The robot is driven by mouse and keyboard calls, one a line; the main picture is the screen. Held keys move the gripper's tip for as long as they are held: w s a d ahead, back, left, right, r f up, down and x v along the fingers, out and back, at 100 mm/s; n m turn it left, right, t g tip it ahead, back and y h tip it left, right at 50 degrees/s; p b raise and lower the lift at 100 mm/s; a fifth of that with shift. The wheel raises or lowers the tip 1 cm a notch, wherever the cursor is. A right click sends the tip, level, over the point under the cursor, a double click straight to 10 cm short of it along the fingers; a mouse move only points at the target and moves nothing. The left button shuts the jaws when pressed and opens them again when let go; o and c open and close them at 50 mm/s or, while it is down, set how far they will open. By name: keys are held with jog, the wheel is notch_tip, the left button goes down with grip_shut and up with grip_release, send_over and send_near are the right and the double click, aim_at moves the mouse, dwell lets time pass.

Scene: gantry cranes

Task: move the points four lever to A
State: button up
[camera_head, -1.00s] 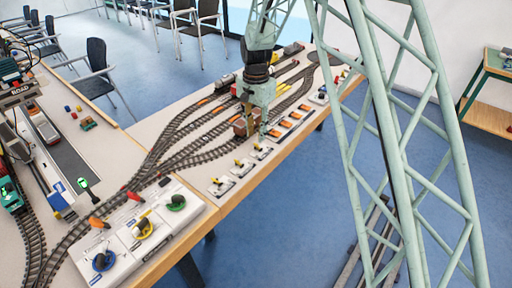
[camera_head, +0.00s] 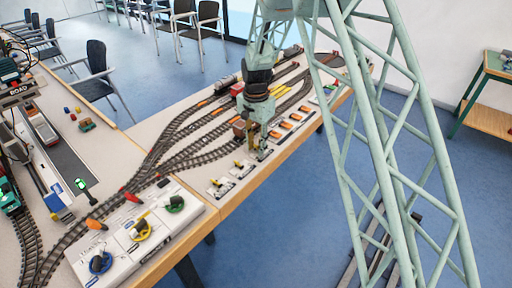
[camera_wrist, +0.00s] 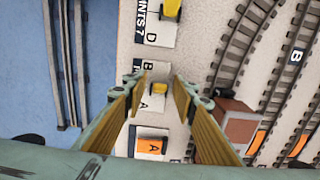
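My gripper (camera_head: 262,148) is open over a small pale lever box near the table's front edge. The A shows on the near side. Contact with the lever cannot be seen. The box's number is not readable, so I cannot tell whether it is points four. Another lever box (camera_wrist: 158,30), marked "INTS 7" and D, lies above it in the wrist view.
Two more lever boxes (camera_head: 221,187) (camera_head: 242,169) stand to the left along the edge. Tracks (camera_head: 190,130) run behind. A control panel (camera_head: 135,235) stands at front left.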

jog(key=c, duration=0.9)
jog(key=shift+w+d+r+g+p, duration=0.15)
jog(key=shift+g+p, duration=0.15)
jog(key=shift+p, duration=0.55)
jog(key=shift+w+d+r+g+y+p, duration=0.15)
jog(key=shift+g+y+p, duration=0.4)
jog(key=shift+p, duration=0.35)
jog(key=g+y+p, duration=0.1)
jog(key=g+p, duration=0.1)
jog(key=p, duration=0.1)
jog(key=shift+w+d+y, duration=0.2)
jog(key=shift+w+y, duration=0.1)
jog(key=shift+y, duration=0.05)
jog(key=shift+w+d+f+g+y+p, duration=0.1)
jog(key=shift+w+d+g+y+p, duration=0.1)
jog(key=shift+g+y+p, duration=0.45)
jog(key=shift+w+d+f+g+y+p, duration=0.1)
jog(key=shift+w+g+y+p, duration=0.1)
jog(key=shift+g+y+p, duration=0.35)
jog(key=shift+w+d+f+g+y+b, duration=0.15)
jog(key=shift+g+y+b, duration=0.15)
jog(key=shift+g, duration=0.35)
jog(key=shift+w+d+g+y+b, duration=0.15)
jog(key=shift+g+y, duration=0.25)
jog(key=shift+g, duration=0.2)
